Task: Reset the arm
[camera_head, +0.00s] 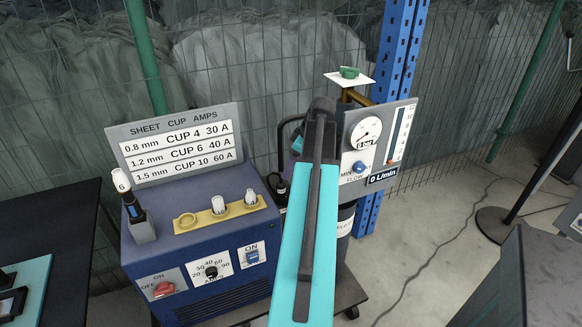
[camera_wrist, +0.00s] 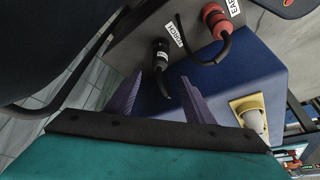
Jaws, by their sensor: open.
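My gripper (camera_wrist: 160,78) shows in the wrist view with its two purple fingers apart and nothing between them. Beyond the fingertips are a black plug with a cable (camera_wrist: 161,55) and a label, on the grey panel of the blue machine. In the head view my teal and dark arm reaches up through the middle and hides most of the gripper. A small purple part shows left of the arm, near the right end of the blue machine (camera_head: 240,190).
A sign (camera_head: 172,142) stands on the machine. A torch (camera_head: 133,205) sits in a holder at its left. A yellow rack (camera_head: 193,222) holds two white cups, with one seat empty. A gauge panel (camera_head: 378,140) stands right of my arm. A red connector (camera_wrist: 217,22) shows in the wrist view.

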